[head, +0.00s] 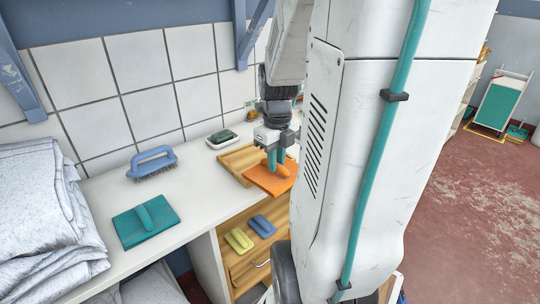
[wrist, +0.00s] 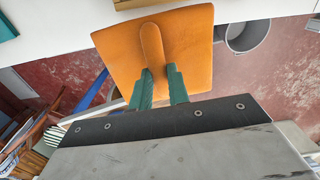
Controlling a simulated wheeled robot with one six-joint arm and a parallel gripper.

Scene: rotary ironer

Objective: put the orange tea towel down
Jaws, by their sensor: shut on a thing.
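The orange tea towel (head: 262,180) is a flat square with a raised ridge in its middle. It also shows in the wrist view (wrist: 115,55), where its ridge lies between the green fingers. My gripper (head: 275,160) is shut on this ridge; its fingers also show in the wrist view (wrist: 161,82). In the head view the towel is at the counter's front edge, in front of the wooden tray. In the wrist view, floor shows beside most of it and the white counter beyond its far edge. My arm hides what is right of it.
The white counter (head: 100,195) holds a wooden tray (head: 238,160), a soap dish (head: 221,141), a blue brush (head: 152,163) and a teal ridged pad (head: 128,229). Grey linen (head: 40,215) is piled at left. Yellow (head: 239,241) and blue (head: 262,227) ridged pieces lie below the counter. Bare counter lies between brush and tray.

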